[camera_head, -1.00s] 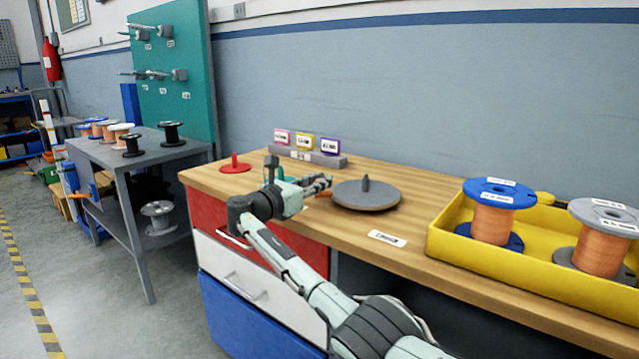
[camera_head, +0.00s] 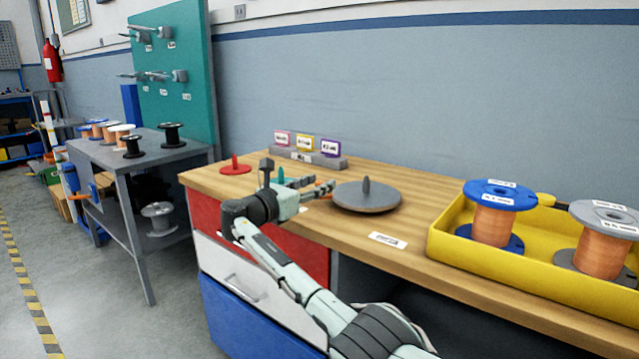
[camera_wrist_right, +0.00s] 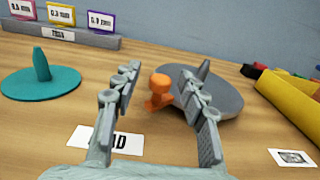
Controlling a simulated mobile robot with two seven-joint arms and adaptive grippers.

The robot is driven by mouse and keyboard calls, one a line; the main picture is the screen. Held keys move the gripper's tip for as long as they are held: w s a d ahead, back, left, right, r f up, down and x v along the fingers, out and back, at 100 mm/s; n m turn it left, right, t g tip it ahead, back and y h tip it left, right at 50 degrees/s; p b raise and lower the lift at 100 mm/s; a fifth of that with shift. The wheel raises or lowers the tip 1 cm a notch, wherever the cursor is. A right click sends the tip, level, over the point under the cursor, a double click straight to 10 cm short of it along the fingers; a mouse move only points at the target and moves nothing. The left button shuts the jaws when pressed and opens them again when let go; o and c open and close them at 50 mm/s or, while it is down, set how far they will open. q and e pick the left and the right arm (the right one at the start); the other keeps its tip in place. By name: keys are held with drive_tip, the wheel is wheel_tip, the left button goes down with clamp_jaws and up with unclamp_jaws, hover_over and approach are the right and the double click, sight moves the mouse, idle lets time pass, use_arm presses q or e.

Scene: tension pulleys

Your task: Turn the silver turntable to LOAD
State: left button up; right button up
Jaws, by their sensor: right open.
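The silver turntable (camera_head: 366,197) is a grey disc with an upright peg at its centre, on the wooden workbench. It also shows in the right wrist view (camera_wrist_right: 213,96), with an orange knob (camera_wrist_right: 159,90) at its near left edge. My right gripper (camera_head: 325,188) is just left of the disc. In the right wrist view its fingers (camera_wrist_right: 158,95) are open, with the knob between and beyond them. Whether they touch it I cannot tell. A white label (camera_wrist_right: 105,138), partly hidden by the left finger and ending in "D", lies on the bench. My left gripper is not in view.
A teal disc with a peg (camera_wrist_right: 41,82) and a red one (camera_head: 236,167) stand left of the turntable. Behind is a grey block (camera_head: 305,157) with three coloured cards. A yellow tray (camera_head: 436,244) with copper spools stands right. Another white label (camera_head: 388,240) lies at the bench front.

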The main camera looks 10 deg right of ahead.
drive_tip(key=v, duration=1)
drive_tip(key=shift+s+a, duration=0.25)
drive_tip(key=shift+a, duration=0.05)
